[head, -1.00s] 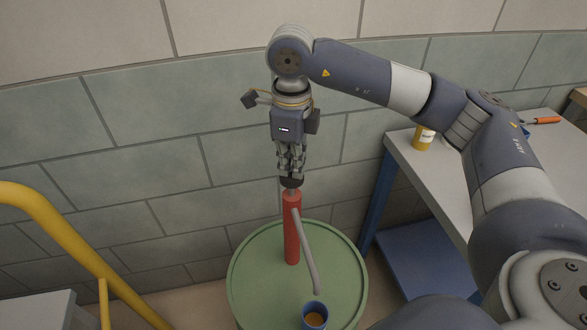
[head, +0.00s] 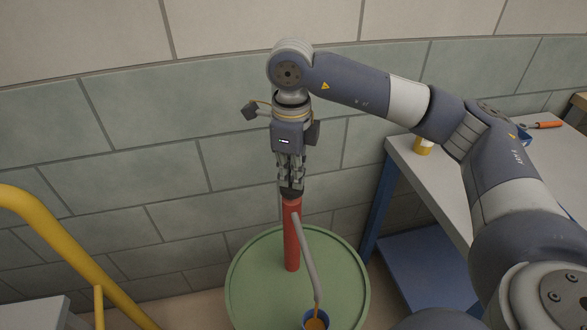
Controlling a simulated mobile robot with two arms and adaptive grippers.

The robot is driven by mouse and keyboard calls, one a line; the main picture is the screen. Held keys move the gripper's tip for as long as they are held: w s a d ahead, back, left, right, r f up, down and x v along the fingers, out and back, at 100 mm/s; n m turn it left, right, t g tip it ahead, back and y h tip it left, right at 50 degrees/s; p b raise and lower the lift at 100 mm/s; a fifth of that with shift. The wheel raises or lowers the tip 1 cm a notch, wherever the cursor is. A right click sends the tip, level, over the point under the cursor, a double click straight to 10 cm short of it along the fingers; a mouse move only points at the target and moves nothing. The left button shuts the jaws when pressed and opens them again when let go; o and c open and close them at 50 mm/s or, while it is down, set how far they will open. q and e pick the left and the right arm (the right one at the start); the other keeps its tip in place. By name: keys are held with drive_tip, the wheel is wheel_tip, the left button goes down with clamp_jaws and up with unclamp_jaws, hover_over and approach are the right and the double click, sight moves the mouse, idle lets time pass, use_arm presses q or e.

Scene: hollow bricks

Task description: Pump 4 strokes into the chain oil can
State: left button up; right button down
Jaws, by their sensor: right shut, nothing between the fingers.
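A red hand pump (head: 291,240) stands upright on a green drum (head: 255,285) in front of the wall. Its grey spout (head: 306,257) slopes down to the front. The blue chain oil can (head: 315,321) stands under the spout's end, cut off by the bottom edge. An orange-brown stream of oil runs from the spout into it. My right gripper (head: 291,190) points straight down with its fingers shut, right at the top of the pump. The pump's plunger top is hidden by the fingers. My left gripper is out of view.
A grey bench (head: 425,172) with blue legs stands at the right. It carries a yellow, white-labelled jar (head: 423,147), a blue bin (head: 524,138) and an orange-handled tool (head: 545,125). A yellow rail (head: 60,250) stands at the left.

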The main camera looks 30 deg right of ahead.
drive_tip(key=shift+r+p, duration=1.7)
drive_tip(key=shift+r, duration=1.25)
wheel_tip(320, 180, up, 6)
drive_tip(key=p, duration=0.3)
drive_tip(key=shift+p, duration=0.3)
